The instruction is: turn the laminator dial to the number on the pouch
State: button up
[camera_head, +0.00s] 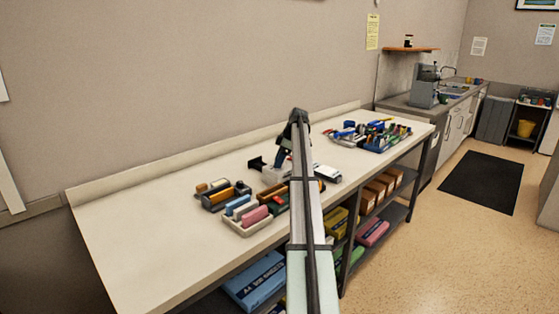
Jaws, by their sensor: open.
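My arm reaches up the middle of the view from the bottom edge and bends down over the long bench. My gripper (281,158) is small and dark at its end, open, above the cluster of items at the bench's middle. A pale boxy item (272,176) stands just below it, partly hidden by my arm. A white and dark flat item (327,173) lies just right of my arm. I cannot tell which item is the laminator. No dial, pouch or number can be made out at this size.
The bench (150,240) is bare at its left end. A tray with pink and blue blocks (248,218) and dark-and-orange items (222,195) lie left of my arm. A colourful cluster (375,136) fills the right end. A shelf below holds boxes (378,188). A dark mat (483,182) lies on the floor.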

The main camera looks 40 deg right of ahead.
jog(key=shift+c, duration=0.3)
jog(key=c, duration=1)
jog(key=m, duration=0.1)
jog(key=m+h, duration=0.1)
jog(key=m, duration=0.1)
jog(key=m+t, duration=0.1)
jog(key=shift+s+a+m, duration=0.15)
jog(key=shift+a+m, duration=0.1)
jog(key=shift+m, duration=0.05)
jog(key=m+h, duration=0.1)
jog(key=m, duration=0.1)
jog(key=m+h, duration=0.1)
jog(key=m, duration=0.2)
jog(key=shift+a+h, duration=0.15)
jog(key=shift+h, duration=0.15)
jog(key=m+h, duration=0.1)
jog(key=m, duration=0.3)
jog(key=shift+a+m+h, duration=0.15)
jog(key=shift+m+h, duration=0.25)
jog(key=m, duration=0.2)
jog(key=m+g+h, duration=0.1)
jog(key=m, duration=0.2)
jog(key=shift+w+g, duration=0.2)
jog(key=shift+g, duration=0.1)
jog(key=shift+a+m, duration=0.1)
jog(key=shift+m, duration=0.2)
